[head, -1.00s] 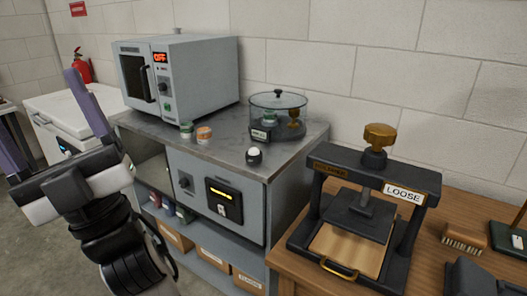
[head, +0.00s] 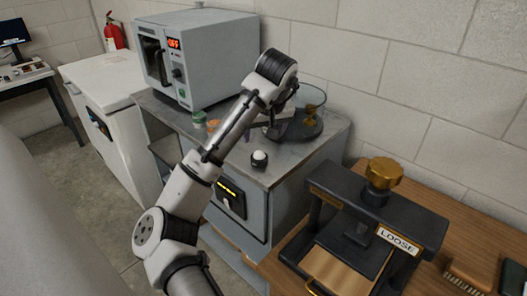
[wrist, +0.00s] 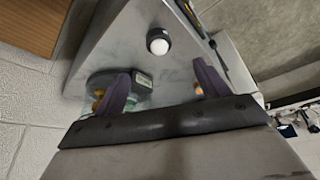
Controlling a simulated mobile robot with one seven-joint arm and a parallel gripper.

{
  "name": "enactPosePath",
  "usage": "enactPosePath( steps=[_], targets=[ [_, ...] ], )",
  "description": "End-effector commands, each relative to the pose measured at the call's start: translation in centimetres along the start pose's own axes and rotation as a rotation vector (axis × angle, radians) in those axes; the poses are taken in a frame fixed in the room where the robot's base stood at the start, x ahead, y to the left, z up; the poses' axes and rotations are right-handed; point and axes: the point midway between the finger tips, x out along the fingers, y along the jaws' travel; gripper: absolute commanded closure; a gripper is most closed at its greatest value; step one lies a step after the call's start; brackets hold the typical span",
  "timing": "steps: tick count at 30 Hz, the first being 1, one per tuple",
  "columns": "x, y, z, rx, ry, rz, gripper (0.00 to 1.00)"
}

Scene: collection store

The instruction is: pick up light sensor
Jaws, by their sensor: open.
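The light sensor (head: 259,160), a small black round base with a white dome, stands upright near the front edge of the grey metal counter (head: 285,172). In the wrist view the light sensor (wrist: 158,43) lies beyond the fingertips, roughly between their lines. My gripper (wrist: 164,78) is open and empty, its two purple fingers wide apart. In the head view my gripper (head: 280,128) is above the counter, behind the sensor and in front of the glass vessel, partly hidden by my arm. Nothing touches the sensor.
A round glass vessel (head: 312,100) with a gold item inside stands close behind my gripper. Two small jars, green-topped (head: 198,118) and orange (head: 213,126), stand left of my arm. An oven (head: 210,45) reading OFF is behind them. A black press (head: 385,215) stands right on a wooden table.

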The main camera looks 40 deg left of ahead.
Motion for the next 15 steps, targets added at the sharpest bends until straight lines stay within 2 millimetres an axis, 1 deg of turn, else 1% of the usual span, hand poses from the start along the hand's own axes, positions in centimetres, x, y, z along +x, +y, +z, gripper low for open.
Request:
enactPosePath(
  steps=[5, 9, 15],
  targets=[
    [3.0, -0.1, 0.4, -0.004, -0.017, -0.008, 0.26],
    [5.9, -0.1, 0.4, -0.003, -0.015, -0.006, 0.26],
    [8.0, -0.2, 0.1, -0.003, -0.009, -0.010, 0.26]
  ],
)
